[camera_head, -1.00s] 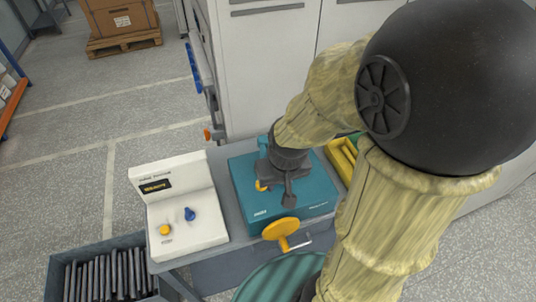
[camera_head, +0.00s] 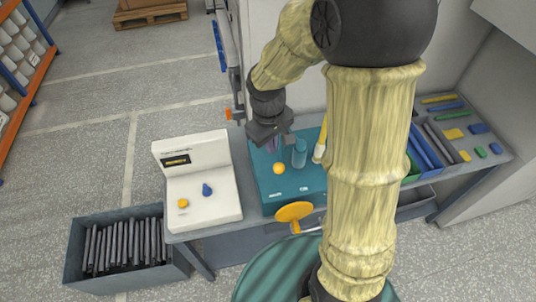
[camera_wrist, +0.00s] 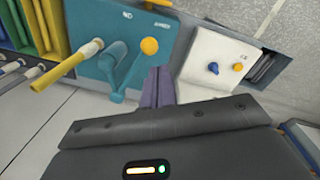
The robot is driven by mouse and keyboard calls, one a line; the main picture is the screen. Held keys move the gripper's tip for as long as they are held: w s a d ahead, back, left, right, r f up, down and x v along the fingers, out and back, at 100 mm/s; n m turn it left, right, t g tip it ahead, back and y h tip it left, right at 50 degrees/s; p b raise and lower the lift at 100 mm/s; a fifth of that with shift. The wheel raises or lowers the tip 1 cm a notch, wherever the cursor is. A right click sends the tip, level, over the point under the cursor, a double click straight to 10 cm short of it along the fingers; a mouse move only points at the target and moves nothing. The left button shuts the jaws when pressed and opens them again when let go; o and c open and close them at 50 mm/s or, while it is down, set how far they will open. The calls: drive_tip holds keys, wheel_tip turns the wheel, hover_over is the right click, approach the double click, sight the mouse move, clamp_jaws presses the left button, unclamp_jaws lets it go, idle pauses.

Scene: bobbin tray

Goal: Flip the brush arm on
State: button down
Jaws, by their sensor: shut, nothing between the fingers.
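The teal machine box (camera_head: 287,188) stands on the bench with a yellow knob (camera_head: 279,168), a teal upright lever (camera_head: 300,152) and a yellow-and-white bar (camera_head: 320,146) at its right. In the wrist view the teal lever (camera_wrist: 118,65), yellow knob (camera_wrist: 149,46) and bar (camera_wrist: 68,67) also show. I cannot tell which of these is the brush arm. My gripper (camera_head: 272,145) is over the back-left part of the box, left of the lever. In the wrist view its purple fingers (camera_wrist: 155,88) are shut and empty, close beside the lever; I cannot tell whether they touch.
A white control box (camera_head: 197,190) with a blue switch (camera_head: 207,190) and yellow button stands left. A yellow disc handle (camera_head: 294,211) sticks out in front. A crate of dark rods (camera_head: 75,262) stands on the floor. Several bins and coloured bars lie at the right.

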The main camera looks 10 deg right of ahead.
drive_tip(key=w+a+n+g+h+p, duration=0.1)
drive_tip(key=w+a+n, duration=0.4)
drive_tip(key=w, duration=0.2)
drive_tip(key=shift+a+f+n+g+p, duration=0.3)
drive_tip(key=shift+f, duration=0.15)
drive_tip(key=shift+f, duration=0.1)
drive_tip(key=s+d+f+p, duration=0.3)
drive_tip(key=d+f+p, duration=0.2)
drive_tip(key=f, duration=0.5)
drive_tip(key=shift+s+d+f+p, duration=0.15)
drive_tip(key=shift+f+p, duration=0.05)
drive_tip(key=shift+p, duration=0.15)
